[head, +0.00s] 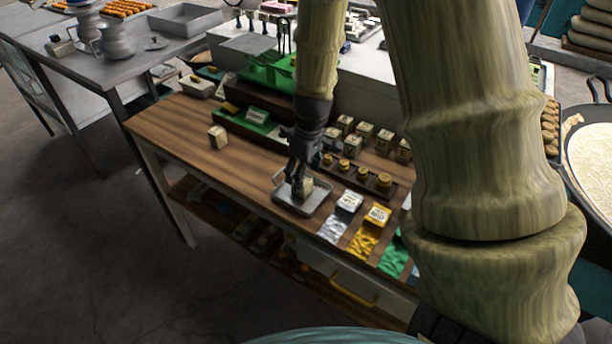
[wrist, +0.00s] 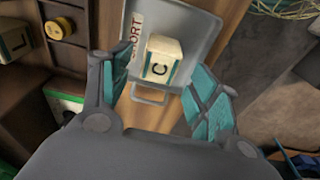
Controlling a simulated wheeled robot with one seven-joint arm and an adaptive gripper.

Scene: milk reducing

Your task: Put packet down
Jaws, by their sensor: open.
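A small cream packet marked with the letter C (wrist: 161,59) sits in a shallow grey metal tray. The tray (wrist: 195,30) has the word "SHORT" on a label along its side. The same tray (head: 312,203) shows in the head view near the front of the wooden table, with the packet (head: 307,186) in it partly hidden by my gripper. My gripper (wrist: 160,100) is open, with its teal-padded fingers apart on either side just short of the packet. In the head view my gripper (head: 297,180) points down over the tray.
Another cream packet (head: 218,137) stands alone on the wooden table (head: 190,120) at left. Several lettered packets (head: 364,133) stand behind a rack of yellow-topped pieces (head: 363,174). White (head: 349,201) and yellow (head: 378,214) packs lie right of the tray. The table's left part is mostly clear.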

